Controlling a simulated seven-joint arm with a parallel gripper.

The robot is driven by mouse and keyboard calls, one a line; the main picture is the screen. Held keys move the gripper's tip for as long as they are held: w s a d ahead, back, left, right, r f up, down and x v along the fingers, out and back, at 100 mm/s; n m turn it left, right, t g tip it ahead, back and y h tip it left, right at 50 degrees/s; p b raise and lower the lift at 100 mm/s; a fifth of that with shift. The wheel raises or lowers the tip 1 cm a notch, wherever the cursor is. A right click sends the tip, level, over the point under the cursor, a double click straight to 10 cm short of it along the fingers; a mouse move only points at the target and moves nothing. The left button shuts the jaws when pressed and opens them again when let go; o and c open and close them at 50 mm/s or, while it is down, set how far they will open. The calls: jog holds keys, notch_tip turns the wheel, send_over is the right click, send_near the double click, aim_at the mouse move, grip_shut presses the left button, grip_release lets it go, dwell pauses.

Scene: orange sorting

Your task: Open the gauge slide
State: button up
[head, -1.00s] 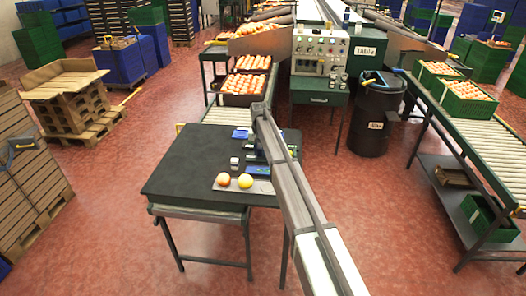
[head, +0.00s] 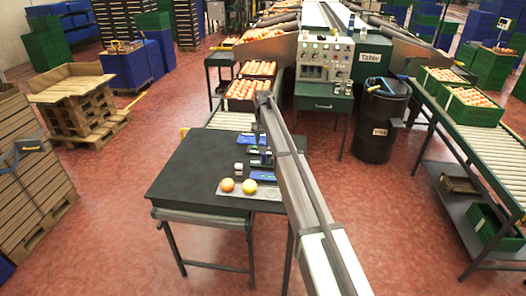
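A dark table (head: 190,180) stands in front of me. On its right part are small blue-and-dark devices, one blue piece (head: 246,139) at the back and one blue piece (head: 262,175) nearer me. The gauge slide is probably among them, but they are too small and too covered by my arm to tell its position. My arm reaches over the table's right side. My gripper (head: 259,156) seems to hang among these devices, mostly hidden behind the arm; its fingers cannot be made out.
An orange fruit (head: 227,184) and a yellower one (head: 249,187) sit on a grey plate (head: 234,194) at the table's near edge. Small pale blocks (head: 239,168) lie behind them. The table's left half is bare. A fruit crate (head: 246,104) stands beyond it.

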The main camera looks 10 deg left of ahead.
aim_at(263, 153)
jog(key=shift+r, duration=2.95)
